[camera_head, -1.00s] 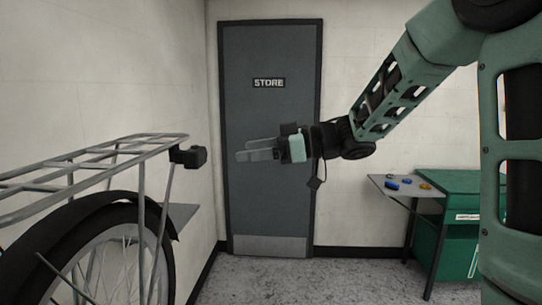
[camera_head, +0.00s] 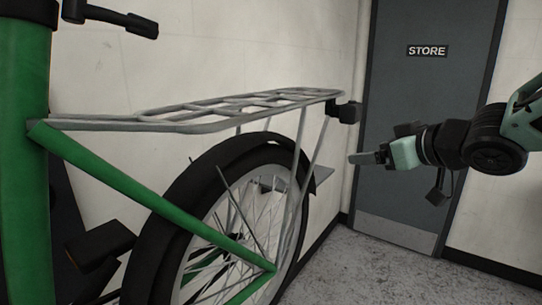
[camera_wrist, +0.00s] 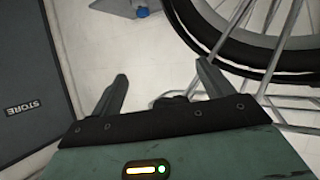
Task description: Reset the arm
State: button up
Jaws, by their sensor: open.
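My gripper (camera_head: 368,158) is at the right in the head view, held level and pointing left toward the bike's rear rack. It is in front of the grey store door and apart from the rack's end in the picture. In the wrist view my gripper (camera_wrist: 163,82) has its two dark fingers spread wide, with nothing between them but pale wall. My arm reaches in from the right edge of the head view.
A green cargo bike (camera_head: 130,180) with a grey rear rack (camera_head: 230,108) and black rear wheel (camera_head: 225,225) fills the left and middle. A black block (camera_head: 348,112) sits at the rack's end. The store door (camera_head: 415,120) stands behind. Grey floor (camera_head: 365,270) is clear at the right.

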jog(key=s+a+f+g+h, duration=0.35)
jog(key=s+f, duration=0.25)
jog(key=f, duration=0.2)
jog(key=s+a+f+g, duration=0.1)
jog(key=s+f+g, duration=0.2)
jog(key=s, duration=0.5)
jog(key=s+a+f+g+h+b, duration=0.1)
jog(key=s+f, duration=0.3)
jog(key=s, duration=0.4)
jog(key=s+a+f+n+g+h+b, duration=0.1)
jog(key=s+a+f+g, duration=0.1)
jog(key=s, duration=0.6)
jog(key=f+g, duration=0.1)
jog(key=g, duration=0.1)
jog(key=shift+f+g, duration=0.35)
jog(key=shift+f, duration=0.05)
